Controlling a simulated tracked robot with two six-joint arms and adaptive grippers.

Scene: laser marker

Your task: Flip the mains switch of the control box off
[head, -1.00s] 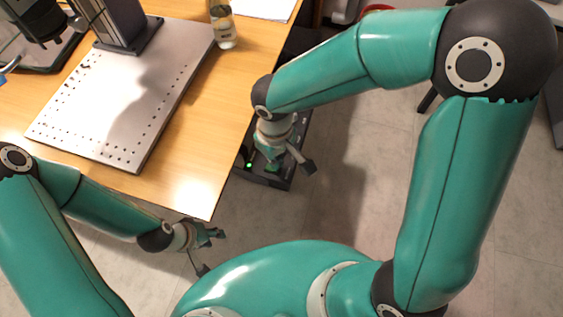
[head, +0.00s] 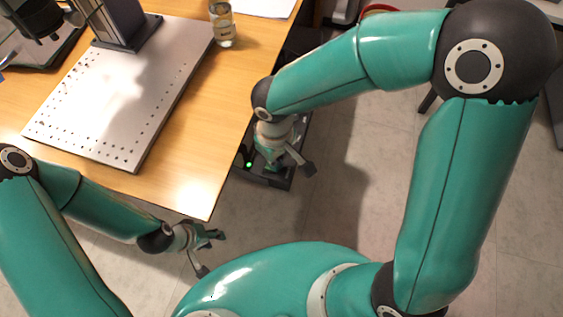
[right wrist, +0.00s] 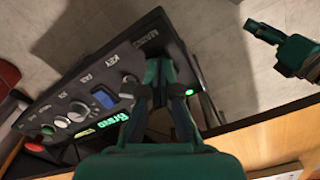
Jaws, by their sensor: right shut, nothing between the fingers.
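The black control box (right wrist: 62,92) fills the left and middle of the right wrist view, with knobs, a small blue display and printed labels. In the head view the box (head: 284,183) stands low beside the table's right edge, partly covered by my right gripper (head: 284,168). In the right wrist view my right gripper (right wrist: 163,70) is shut and empty, its fingers at the panel's end near the "MAINS" label. A green light (right wrist: 188,92) glows beside them. The mains switch is not clearly visible; whether the fingers touch it cannot be told. My left gripper (head: 212,252) is open and empty.
The grey floor (head: 370,200) right of the box is clear.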

